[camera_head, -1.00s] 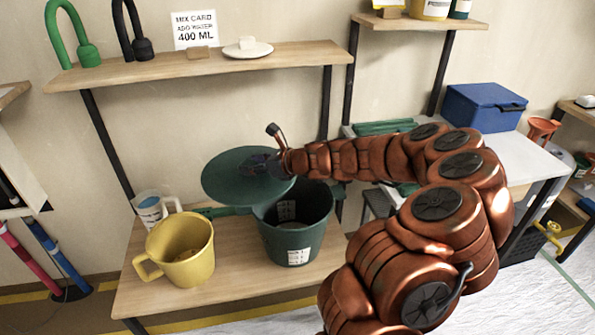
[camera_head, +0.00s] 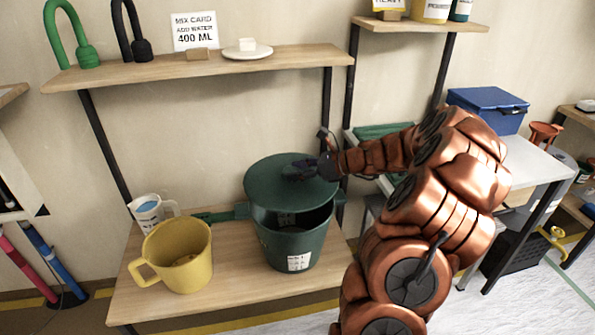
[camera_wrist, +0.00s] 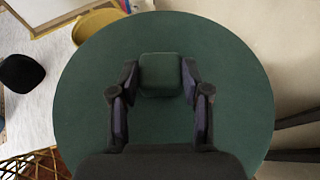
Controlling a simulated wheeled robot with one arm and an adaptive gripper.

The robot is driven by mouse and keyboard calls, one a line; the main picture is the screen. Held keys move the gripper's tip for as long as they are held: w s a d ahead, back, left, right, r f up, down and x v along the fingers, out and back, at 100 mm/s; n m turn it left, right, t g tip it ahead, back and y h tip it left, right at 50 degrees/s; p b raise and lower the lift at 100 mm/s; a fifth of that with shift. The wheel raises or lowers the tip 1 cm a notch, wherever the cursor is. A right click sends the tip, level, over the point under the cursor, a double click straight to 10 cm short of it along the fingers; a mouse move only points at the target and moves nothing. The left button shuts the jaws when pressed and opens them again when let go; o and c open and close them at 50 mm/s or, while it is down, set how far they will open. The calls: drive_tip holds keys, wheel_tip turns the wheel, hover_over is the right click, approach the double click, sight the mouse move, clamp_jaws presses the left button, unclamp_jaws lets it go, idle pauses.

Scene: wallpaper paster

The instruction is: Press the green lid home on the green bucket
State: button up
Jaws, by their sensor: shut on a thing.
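The green lid (camera_head: 270,193) is a round dark green disc above the green bucket (camera_head: 283,245). It hangs over the opening, with a dark gap showing between lid and front rim, so it is not seated there. Whether it touches the far rim is hidden. My gripper (camera_head: 305,169) is shut on the lid's square knob. In the wrist view the knob (camera_wrist: 160,75) sits between the two fingers, and the lid (camera_wrist: 160,28) fills most of the picture and hides the bucket. The bucket stands upright on the wooden bench with a white label on its front.
A yellow jug (camera_head: 178,256) and a white measuring cup (camera_head: 149,212) stand left of the bucket on the wooden bench (camera_head: 225,280). A green-handled tool (camera_head: 215,215) lies beside the bucket. A shelf (camera_head: 200,68) is above; a table with a blue box (camera_head: 487,110) is right.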

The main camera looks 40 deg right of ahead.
sight(337, 186)
drive_tip(key=shift+r+p, duration=0.25)
drive_tip(key=shift+p, duration=0.35)
drive_tip(key=shift+f+b, duration=0.85)
drive_tip(key=shift+f, duration=2.25)
drive_tip(key=shift+p, duration=1.3)
drive_tip(key=shift+f+b, duration=0.3)
drive_tip(key=shift+f, duration=0.85)
drive_tip(key=o, duration=1.3)
drive_tip(key=v, duration=1.2)
